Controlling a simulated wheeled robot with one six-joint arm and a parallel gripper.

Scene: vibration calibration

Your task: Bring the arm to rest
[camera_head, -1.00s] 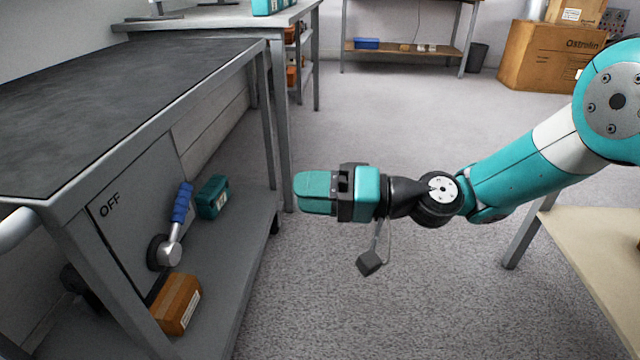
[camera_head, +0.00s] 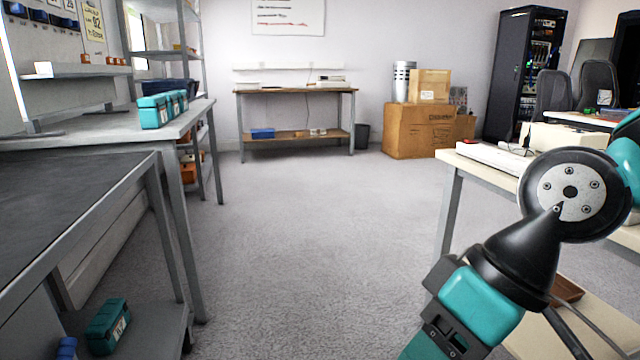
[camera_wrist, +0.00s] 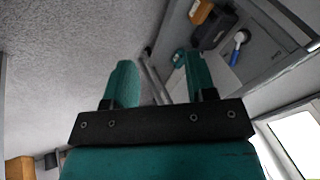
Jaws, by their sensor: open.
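My arm is bent at the right of the head view, its teal wrist body hanging down to the bottom edge. The fingertips are cut off there. In the wrist view my gripper (camera_wrist: 158,75) shows two teal fingers spread apart, with nothing between them. The gripper is in free space, touching nothing that I can see. The blue-handled lever (camera_wrist: 240,38) on the grey bench's side panel shows small in the wrist view; in the head view only its blue tip (camera_head: 67,347) shows at the lower left.
The dark-topped bench (camera_head: 60,205) stands left, with a teal box (camera_head: 107,325) on its lower shelf. A pale table (camera_head: 480,160) stands at the right, close behind my arm. Cardboard boxes (camera_head: 425,130) stand at the back. The carpet (camera_head: 290,230) between is clear.

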